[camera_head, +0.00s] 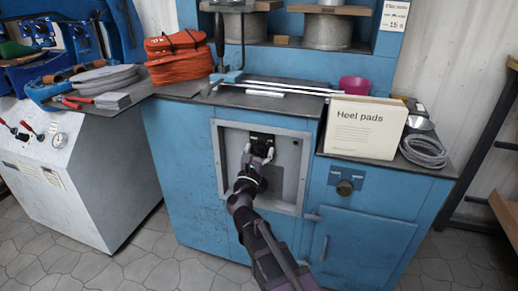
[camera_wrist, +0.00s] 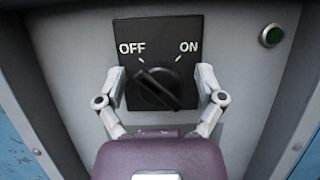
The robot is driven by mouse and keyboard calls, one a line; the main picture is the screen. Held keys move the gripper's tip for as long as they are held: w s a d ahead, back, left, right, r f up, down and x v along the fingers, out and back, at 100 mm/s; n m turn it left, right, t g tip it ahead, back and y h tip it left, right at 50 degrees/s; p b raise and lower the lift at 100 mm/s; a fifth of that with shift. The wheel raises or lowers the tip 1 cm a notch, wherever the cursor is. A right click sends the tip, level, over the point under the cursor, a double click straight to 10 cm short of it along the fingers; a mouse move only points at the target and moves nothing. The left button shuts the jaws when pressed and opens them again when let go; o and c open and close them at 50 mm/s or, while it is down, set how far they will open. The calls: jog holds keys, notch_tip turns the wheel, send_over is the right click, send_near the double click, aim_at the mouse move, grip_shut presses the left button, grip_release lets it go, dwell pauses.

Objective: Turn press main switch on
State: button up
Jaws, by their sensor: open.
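The main switch is a black rotary knob (camera_wrist: 158,90) on a black square plate (camera_wrist: 190,28) marked OFF at upper left and ON at upper right. The knob's bar is tilted from upper left to lower right, its upper end towards the OFF side. My gripper (camera_wrist: 160,74) is open, one finger on each side of the knob, with gaps visible between fingers and knob. In the head view my gripper (camera_head: 259,155) reaches into the grey-framed recess of the blue cabinet (camera_head: 178,150). There it partly hides the switch plate (camera_head: 262,138).
A Heel pads box (camera_head: 365,130), a pink cup (camera_head: 354,86) and orange bundles (camera_head: 180,67) stand on the worktop above. A cabinet door with a handle (camera_head: 323,248) is at lower right.

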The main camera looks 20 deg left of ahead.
jog(key=shift+a, duration=0.1)
jog(key=c, duration=1.2)
jog(key=shift+o, duration=0.2)
